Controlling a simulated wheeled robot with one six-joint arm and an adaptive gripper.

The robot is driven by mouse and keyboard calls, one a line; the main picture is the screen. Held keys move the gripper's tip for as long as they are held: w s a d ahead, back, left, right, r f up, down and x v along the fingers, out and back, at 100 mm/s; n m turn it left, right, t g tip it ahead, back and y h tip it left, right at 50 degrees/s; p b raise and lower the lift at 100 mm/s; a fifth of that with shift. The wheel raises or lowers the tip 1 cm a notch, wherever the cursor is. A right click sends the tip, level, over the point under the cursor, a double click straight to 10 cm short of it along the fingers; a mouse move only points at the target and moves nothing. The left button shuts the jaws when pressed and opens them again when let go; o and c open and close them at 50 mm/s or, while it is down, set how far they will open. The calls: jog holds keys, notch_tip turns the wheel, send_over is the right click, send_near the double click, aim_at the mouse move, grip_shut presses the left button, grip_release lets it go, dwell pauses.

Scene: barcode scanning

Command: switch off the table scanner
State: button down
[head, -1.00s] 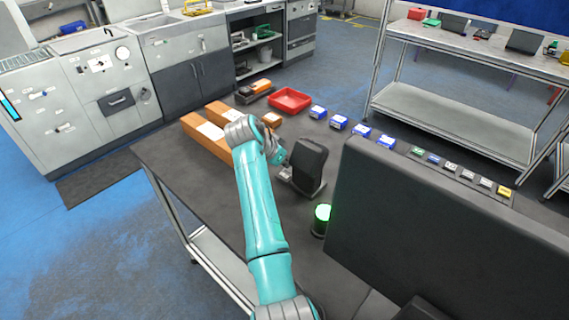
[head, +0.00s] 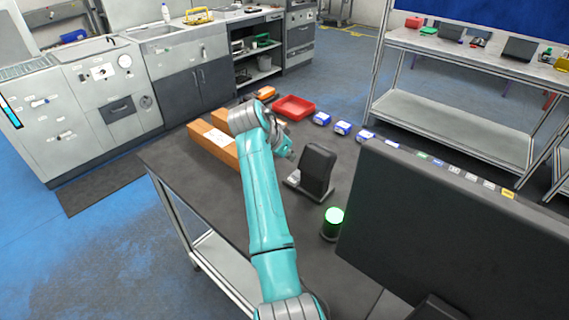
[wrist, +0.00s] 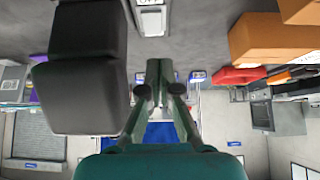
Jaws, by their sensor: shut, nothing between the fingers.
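The table scanner (head: 317,168) is a dark upright head on a flat base, standing on the dark table in the head view. A small pale patch (head: 294,178) shows at the left of its base. In the wrist view the scanner (wrist: 82,75) fills the left as a black block. My gripper (head: 289,153) is shut and empty, just left of and behind the scanner head, apart from the base. Its closed fingers also show in the wrist view (wrist: 160,78).
A green-lit lamp (head: 333,220) stands in front of the scanner. A large dark monitor (head: 440,220) blocks the right side. Orange-brown boxes (head: 212,143) lie left of my arm. A red tray (head: 294,107) and blue-white boxes (head: 342,128) are further back.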

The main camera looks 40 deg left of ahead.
jog(key=s+r, duration=0.5)
jog(key=s, duration=0.2)
jog(key=shift+a, duration=0.3)
